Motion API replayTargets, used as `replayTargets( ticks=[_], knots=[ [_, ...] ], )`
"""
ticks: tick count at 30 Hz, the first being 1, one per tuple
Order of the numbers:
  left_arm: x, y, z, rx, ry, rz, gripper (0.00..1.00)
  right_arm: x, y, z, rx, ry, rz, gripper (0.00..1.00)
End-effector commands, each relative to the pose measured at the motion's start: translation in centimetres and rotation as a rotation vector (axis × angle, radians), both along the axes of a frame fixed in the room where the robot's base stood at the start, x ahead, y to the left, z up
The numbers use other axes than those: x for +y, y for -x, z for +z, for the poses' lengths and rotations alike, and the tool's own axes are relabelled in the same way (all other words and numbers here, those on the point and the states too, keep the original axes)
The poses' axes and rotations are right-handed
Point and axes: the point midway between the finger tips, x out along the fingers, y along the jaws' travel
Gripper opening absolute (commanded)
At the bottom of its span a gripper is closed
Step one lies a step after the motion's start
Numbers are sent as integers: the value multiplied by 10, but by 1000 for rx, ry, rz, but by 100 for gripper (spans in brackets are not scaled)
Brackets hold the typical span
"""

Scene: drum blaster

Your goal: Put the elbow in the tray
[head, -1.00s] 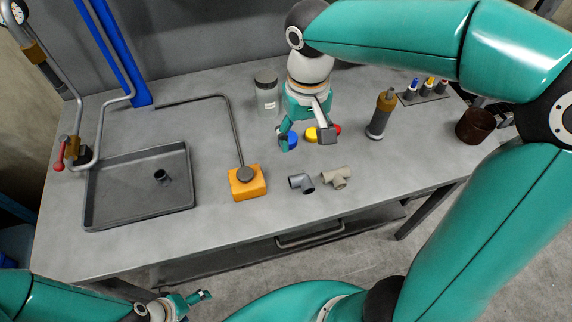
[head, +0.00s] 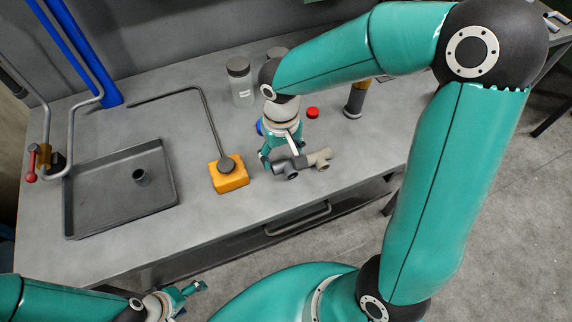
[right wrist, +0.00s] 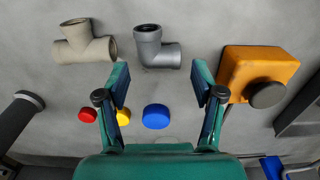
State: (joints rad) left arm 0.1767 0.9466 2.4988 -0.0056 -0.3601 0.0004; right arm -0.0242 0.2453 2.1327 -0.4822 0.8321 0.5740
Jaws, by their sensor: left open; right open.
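The grey elbow (head: 291,173) lies on the bench, partly covered by my right gripper (head: 283,158) in the head view. In the right wrist view the elbow (right wrist: 150,46) lies beyond the fingertips of my right gripper (right wrist: 160,80), roughly lined up with the gap between them. That gripper is open and empty; whether it touches the elbow I cannot tell. The dark grey tray (head: 100,207) is at the left of the bench, with a short dark pipe piece (head: 139,177) standing in it. My left gripper (head: 187,296) is open at the bottom left, away from the bench top.
A beige tee (right wrist: 84,43) lies close beside the elbow. An orange block (right wrist: 252,70) with a dark knob and bent rod stands on its other side. Red (right wrist: 88,115), yellow (right wrist: 123,116) and blue (right wrist: 156,116) caps lie near the fingers. A jar (head: 240,82) stands behind.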

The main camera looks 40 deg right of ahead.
Motion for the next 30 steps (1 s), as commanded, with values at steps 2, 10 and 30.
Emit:
replayTargets(
  ticks=[2, 10, 30],
  knots=[
    [0, 0, 1, 0, 0, 0, 79, -1, 4, -12, 7, 1, 2, 67],
    [0, 0, 1, 0, 0, 0, 79, -1, 4, -41, 3, -1, 2, 67],
    [0, 0, 1, 0, 0, 0, 79, -1, 4, -40, 0, 0, 2, 10]
  ],
)
